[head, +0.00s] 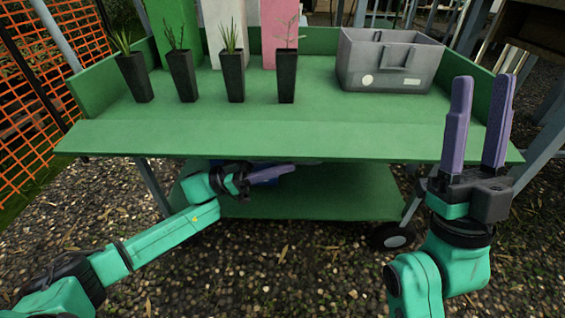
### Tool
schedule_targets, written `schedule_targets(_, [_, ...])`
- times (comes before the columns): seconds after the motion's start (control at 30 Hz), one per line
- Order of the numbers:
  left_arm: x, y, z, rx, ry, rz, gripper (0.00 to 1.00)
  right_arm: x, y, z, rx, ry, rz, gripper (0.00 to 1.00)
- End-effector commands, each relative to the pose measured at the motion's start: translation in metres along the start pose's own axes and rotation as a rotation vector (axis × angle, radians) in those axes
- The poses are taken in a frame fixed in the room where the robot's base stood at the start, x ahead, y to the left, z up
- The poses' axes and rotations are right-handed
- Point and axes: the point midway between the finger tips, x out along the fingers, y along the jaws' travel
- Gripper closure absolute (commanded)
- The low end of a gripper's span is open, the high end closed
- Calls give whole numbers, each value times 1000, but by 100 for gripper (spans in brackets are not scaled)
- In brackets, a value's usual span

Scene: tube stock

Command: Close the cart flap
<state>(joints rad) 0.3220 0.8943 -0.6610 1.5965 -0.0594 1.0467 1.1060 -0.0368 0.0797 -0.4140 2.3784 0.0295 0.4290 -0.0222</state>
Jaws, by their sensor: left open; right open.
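The green cart (200,105) stands in front of me. Its front flap (290,141) is folded out toward me, roughly level with the deck, and spans the cart's width. My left gripper (285,173) is low, just below the flap's front edge near the middle, pointing right; its fingers overlap in the picture. I cannot tell whether it touches the flap. My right gripper (484,82) is open and empty, its purple fingers pointing up. It shows in front of the flap's right end and hides part of it.
Several dark pots with plants (233,77) stand in a row on the deck. A grey bin (388,60) stands at the back right. The flap's surface is clear. A lower shelf (310,195) and a wheel (393,237) are below. Orange netting (35,90) is at left.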

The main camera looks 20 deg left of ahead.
Motion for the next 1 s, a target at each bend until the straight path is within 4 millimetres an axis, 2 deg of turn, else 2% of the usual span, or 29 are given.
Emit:
schedule_targets(0.27, [3,0,0,0,-1,-1,55,3,0,-6,-4,20,-3,50])
schedule_targets(0.3, [3,0,0,0,-1,-1,59,3,0,-6,-4,19,-3,50])
schedule_targets(0.37, [3,0,0,0,-1,-1,82,3,0,-6,-4,19,-3,50])
schedule_targets(0.4, [3,0,0,0,-1,-1,97,3,0,-6,-4,19,-3,50])
schedule_targets(0.43, [3,0,0,0,-1,-1,100,3,0,-5,-4,19,-3,50])
schedule_targets(1.0, [2,0,0,-1,-1,-1,100,3,0,-5,-4,19,-2,50])
